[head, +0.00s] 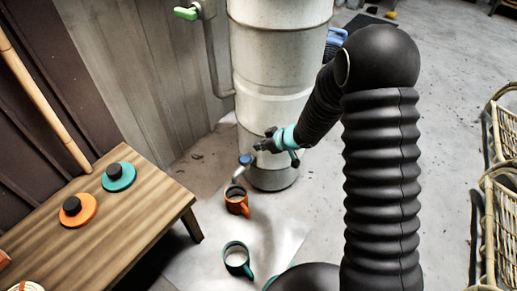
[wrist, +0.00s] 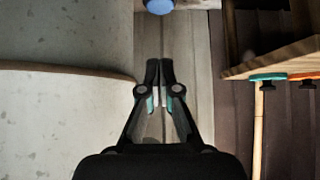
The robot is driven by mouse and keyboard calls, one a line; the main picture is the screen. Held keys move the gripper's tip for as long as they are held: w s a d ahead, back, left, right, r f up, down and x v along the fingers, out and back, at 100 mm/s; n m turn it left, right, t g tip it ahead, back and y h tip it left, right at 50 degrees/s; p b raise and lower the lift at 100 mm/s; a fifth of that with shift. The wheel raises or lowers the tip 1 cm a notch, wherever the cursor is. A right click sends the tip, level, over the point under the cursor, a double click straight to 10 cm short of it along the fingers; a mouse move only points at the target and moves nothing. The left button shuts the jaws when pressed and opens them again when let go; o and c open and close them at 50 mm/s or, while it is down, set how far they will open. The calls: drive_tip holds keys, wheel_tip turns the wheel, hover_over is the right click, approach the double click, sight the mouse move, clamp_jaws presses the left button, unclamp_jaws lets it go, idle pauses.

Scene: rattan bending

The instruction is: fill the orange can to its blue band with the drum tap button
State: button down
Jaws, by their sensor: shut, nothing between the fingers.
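The orange can (head: 237,204) stands upright on the pale floor sheet at the foot of the grey drum (head: 275,70), below the drum tap. The tap's blue button (head: 246,159) tops a pale spout that reaches down toward the can's mouth. It also shows in the wrist view as a blue round end (wrist: 160,5) at the top edge. My gripper (head: 262,146) is shut and empty, close beside the button to its upper right; contact is not clear. In the wrist view the fingertips (wrist: 159,66) are together, apart from the button. The can's water level and blue band cannot be made out.
A teal can (head: 237,262) stands nearer on the sheet (head: 190,262). A wooden table (head: 110,225) at left holds a teal lid (head: 118,177) and an orange lid (head: 77,209). A green-handled valve (head: 186,13) is on a wall pipe. Rattan frames (head: 500,170) stand at right.

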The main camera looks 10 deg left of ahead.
drive_tip(key=b, duration=0.1)
hover_over(243, 157)
drive_tip(key=s+d, duration=0.1)
drive_tip(key=d, duration=0.1)
wheel_tip(243, 157, down, 6)
drive_tip(key=shift+d+r, duration=0.1)
drive_tip(key=shift+d, duration=0.05)
wheel_tip(243, 157, down, 2)
drive_tip(key=shift+f+b, duration=0.25)
drive_tip(key=shift+b, duration=0.15)
drive_tip(key=shift+f, duration=0.65)
